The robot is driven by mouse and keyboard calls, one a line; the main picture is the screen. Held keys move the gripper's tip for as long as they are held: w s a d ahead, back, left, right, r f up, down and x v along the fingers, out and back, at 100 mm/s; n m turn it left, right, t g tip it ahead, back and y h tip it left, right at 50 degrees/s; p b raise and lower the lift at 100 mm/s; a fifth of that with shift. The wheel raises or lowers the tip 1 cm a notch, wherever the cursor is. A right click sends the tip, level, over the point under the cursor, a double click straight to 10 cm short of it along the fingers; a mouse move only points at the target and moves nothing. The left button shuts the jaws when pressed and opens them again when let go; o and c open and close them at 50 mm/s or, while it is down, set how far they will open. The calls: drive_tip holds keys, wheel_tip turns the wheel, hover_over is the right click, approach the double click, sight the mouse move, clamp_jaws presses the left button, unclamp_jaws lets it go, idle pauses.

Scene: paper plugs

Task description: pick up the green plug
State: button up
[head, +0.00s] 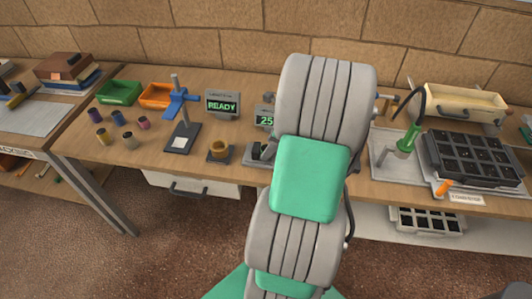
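I cannot make out a green plug for certain. Several small plugs stand on the left part of the bench: a purple plug (95,114), a blue plug (118,118), a pink plug (144,122), a yellow plug (103,136) and a pale beige plug (130,140). My grey and green arm rises through the middle of the picture and covers the centre of the bench. My gripper does not show; it is hidden behind the arm or out of frame. Beside the arm, a small dark and greenish shape is partly covered.
On the wooden bench (170,163) are a green bin (119,92), an orange bin (155,95), a blue-clamped stand (178,105), a READY display (222,104) and a brown ring on a dark base (219,150). A green-handled tool (411,137) and a black compartment tray (470,158) are right.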

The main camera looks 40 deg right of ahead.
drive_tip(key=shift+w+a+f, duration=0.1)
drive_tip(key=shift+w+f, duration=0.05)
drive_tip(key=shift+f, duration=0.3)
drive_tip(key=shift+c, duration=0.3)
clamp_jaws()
